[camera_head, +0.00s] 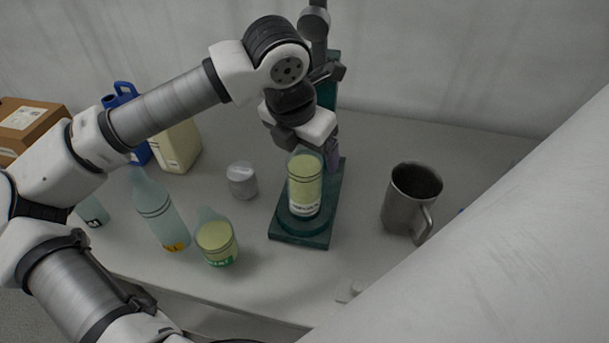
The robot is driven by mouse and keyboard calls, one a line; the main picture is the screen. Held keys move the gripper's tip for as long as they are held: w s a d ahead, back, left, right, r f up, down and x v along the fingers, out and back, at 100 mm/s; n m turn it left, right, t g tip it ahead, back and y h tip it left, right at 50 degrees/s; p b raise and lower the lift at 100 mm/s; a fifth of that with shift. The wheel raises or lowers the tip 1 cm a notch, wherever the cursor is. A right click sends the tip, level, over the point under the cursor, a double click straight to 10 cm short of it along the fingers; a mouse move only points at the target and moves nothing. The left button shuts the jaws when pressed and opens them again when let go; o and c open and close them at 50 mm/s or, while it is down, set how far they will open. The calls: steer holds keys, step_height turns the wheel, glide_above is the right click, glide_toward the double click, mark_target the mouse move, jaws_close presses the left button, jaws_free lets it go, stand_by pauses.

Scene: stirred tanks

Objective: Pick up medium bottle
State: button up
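A clear bottle (304,184) with yellow-green liquid and a white label stands upright on the dark green stirrer base (292,238). A shorter bottle (216,241) with similar liquid and a green label stands to its left. A tall pale bottle (158,212) with an orange label stands further left. The label words are too small to read, so I cannot tell which one is the medium bottle. My gripper (312,148) points down at the top of the bottle on the stirrer. Its fingers are partly hidden, and I cannot tell whether it touches the bottle.
A steel mug (411,198) stands right of the stirrer. A small grey-capped jar (242,181), a cream jug (178,148), a blue jug (122,96) and a cardboard box (27,122) are at left. The stirrer's dark post rises behind my gripper. The back right table is clear.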

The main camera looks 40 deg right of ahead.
steer(key=c, duration=1.4)
steer(key=shift+c, duration=0.7)
steer(key=shift+r, duration=0.15)
